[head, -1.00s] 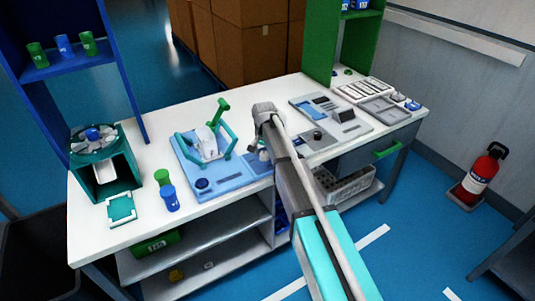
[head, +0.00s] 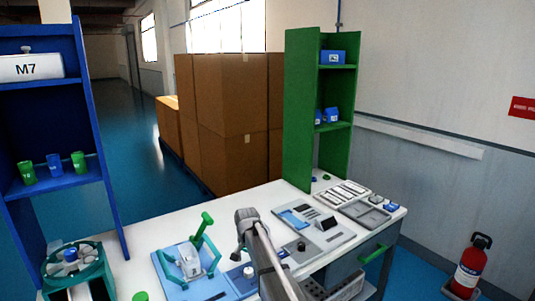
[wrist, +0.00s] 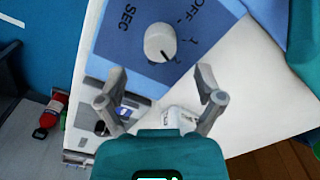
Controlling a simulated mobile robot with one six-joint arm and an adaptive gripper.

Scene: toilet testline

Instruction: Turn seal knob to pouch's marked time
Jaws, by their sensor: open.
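The seal knob (wrist: 160,42) is a round, pale dial with a dark pointer line, on a blue panel (wrist: 120,45) marked SEC and OFF in the wrist view. Its pointer is toward the lower right of the dial. In the head view a small white knob (head: 248,271) sits on the blue device base at the front of the white bench. My gripper (wrist: 161,86) is open and empty, its fingers apart and short of the knob in the picture. In the head view my gripper (head: 240,254) is beside that knob. I cannot make out a pouch or a marked time.
A blue clamp device with green arms (head: 204,235) stands left of my arm. A grey panel (head: 312,232) and trays (head: 345,192) lie to the right. A green shelf (head: 300,110) and a blue shelf (head: 85,140) flank the bench.

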